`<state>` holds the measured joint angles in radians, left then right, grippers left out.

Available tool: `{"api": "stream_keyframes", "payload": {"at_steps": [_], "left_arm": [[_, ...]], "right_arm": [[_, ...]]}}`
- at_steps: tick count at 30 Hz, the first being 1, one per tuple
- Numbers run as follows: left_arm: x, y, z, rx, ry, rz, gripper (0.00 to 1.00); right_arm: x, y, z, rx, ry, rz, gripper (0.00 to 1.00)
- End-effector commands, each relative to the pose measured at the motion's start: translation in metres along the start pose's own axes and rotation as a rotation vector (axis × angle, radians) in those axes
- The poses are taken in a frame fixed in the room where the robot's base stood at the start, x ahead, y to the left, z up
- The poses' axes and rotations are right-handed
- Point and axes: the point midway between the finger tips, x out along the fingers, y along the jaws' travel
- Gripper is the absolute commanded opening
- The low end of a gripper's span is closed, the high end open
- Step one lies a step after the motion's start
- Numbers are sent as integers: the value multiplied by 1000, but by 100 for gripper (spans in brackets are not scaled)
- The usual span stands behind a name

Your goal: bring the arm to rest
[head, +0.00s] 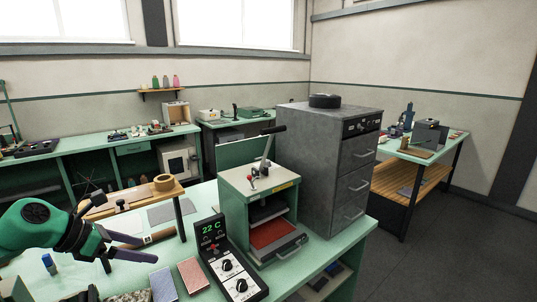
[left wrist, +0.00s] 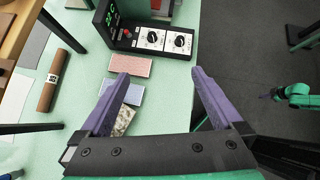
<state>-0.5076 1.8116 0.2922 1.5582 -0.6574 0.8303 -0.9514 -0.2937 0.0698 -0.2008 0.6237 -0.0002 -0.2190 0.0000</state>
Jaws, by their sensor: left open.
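My left arm comes in from the left in the head view, green with a dark wrist. Its left gripper (head: 147,250) is held above the near part of the pale green bench (head: 195,215). In the left wrist view the two purple fingers of this gripper (left wrist: 161,74) stand wide apart with nothing between them. Below them lie a pink block (left wrist: 130,65), a bluish block (left wrist: 122,93) and a speckled piece (left wrist: 123,121), apart from the fingers. A green arm end with dark tips, apparently my right gripper (left wrist: 268,96), shows small over the floor; its jaws are unclear.
A black control box (head: 232,262) reading 22 C stands right of the gripper, before a green press (head: 234,208). A small wooden stand (head: 135,198) and a brown roll (head: 150,238) are close behind the gripper. A grey cabinet (head: 310,170) stands farther right. Open floor (head: 430,250) lies beyond.

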Motion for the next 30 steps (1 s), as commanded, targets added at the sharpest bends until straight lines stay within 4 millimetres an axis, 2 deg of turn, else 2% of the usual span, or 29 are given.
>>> {"api": "stream_keyframes", "payload": {"at_steps": [5, 8, 9, 11, 12, 15, 18, 21, 22, 28, 29, 30], "left_arm": [[23, 22, -16, -590, -432, 83, 100], [28, 40, -52, -1115, -704, 158, 100], [31, 44, -74, -1343, -795, 192, 100], [37, 41, -111, -1679, -902, 247, 100], [42, 34, -136, -1888, -949, 284, 100], [58, 2, -188, -2327, -999, 382, 100], [72, -38, -222, -2666, -979, 477, 100], [82, -79, -243, -2931, -918, 570, 100], [85, -92, -247, 2915, 869, -581, 100], [94, -172, -258, 2627, 517, -609, 100], [103, -174, -267, 2607, 498, -623, 100], [119, -169, -282, 2611, 505, -639, 100]], "right_arm": [[0, 3, 7, -2, -11, 4, 0], [-1, 5, 9, -3, -14, 6, 0], [-1, 5, 9, -3, -14, 7, 0], [-1, 5, 9, -3, -14, 7, 0], [-1, 5, 9, -3, -14, 7, 0], [-1, 5, 9, -3, -14, 7, 0], [-1, 6, 9, -3, -14, 8, 0], [-1, 7, 9, -4, -15, 9, 0], [-1, 7, 9, -4, -15, 10, 0], [-1, 8, 9, -4, -15, 11, 0], [4, 8, 9, -4, -14, 11, 0], [12, 8, 9, -4, -13, 10, 0]]}}
